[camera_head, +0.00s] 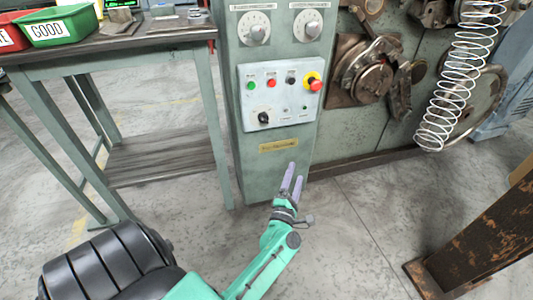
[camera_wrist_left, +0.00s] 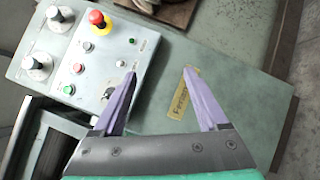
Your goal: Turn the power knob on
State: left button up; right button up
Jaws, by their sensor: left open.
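The black power knob (camera_head: 264,117) is at the lower left of the light grey control panel (camera_head: 278,82) on the green cabinet. It also shows in the left wrist view (camera_wrist_left: 108,93), close beside the left finger in the picture. My left gripper (camera_head: 294,172) has pale purple fingers, and they are apart and empty. In the head view it is below the panel, in front of the lower cabinet. In the left wrist view, the fingers (camera_wrist_left: 160,73) point toward the cabinet face, between the panel and the yellow label (camera_wrist_left: 184,94). My right gripper is not in view.
Two dials (camera_head: 255,28) are above. A workbench (camera_head: 110,45) stands left; a coil spring (camera_head: 460,80) hangs right.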

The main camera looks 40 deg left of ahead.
pick_arm(q)
jog(key=s+a+r+n+g+y+b, duration=0.2)
jog(key=a+n+y+b, duration=0.4)
jog(key=n, duration=0.6)
jog(key=n+g+y, duration=0.1)
jog(key=n+y, duration=0.2)
jog(key=n, duration=0.1)
send_near(264, 122)
jog(key=x, duration=0.9)
jog(key=shift+w+a, duration=0.2)
jog(key=shift+a, duration=0.05)
grip_shut()
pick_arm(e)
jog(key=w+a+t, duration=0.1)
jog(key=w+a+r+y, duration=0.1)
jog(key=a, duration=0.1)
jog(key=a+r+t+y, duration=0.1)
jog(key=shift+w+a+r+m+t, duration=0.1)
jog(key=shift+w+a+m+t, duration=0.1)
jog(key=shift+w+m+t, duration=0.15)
